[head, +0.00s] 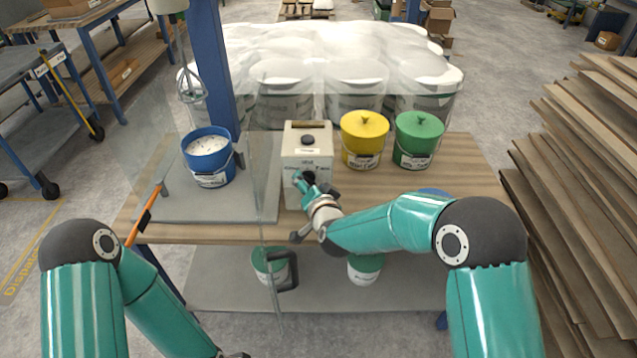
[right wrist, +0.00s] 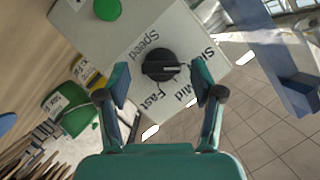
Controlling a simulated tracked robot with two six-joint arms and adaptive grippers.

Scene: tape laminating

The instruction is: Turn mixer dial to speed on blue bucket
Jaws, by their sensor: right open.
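The mixer dial (right wrist: 160,64) is a black knob on the pale control box (head: 307,142), with Slow, Mid, Fast and Speed lettering around it. A light mark on the dial points right in the right wrist view, toward the Slow and Mid lettering. My right gripper (right wrist: 160,80) is open, with one finger on each side of the dial; I cannot tell whether they touch it. In the head view my right gripper (head: 306,182) is at the box front and partly covers it. The blue bucket (head: 209,178), holding white material, stands on the left.
The whisk (head: 191,88) hangs above and behind the blue bucket. A clear panel (head: 265,205) with a dark handle (head: 288,272) stands between bucket and box. Yellow (head: 363,153) and green (head: 418,154) buckets stand right of the box. A green button (right wrist: 107,9) is near the dial.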

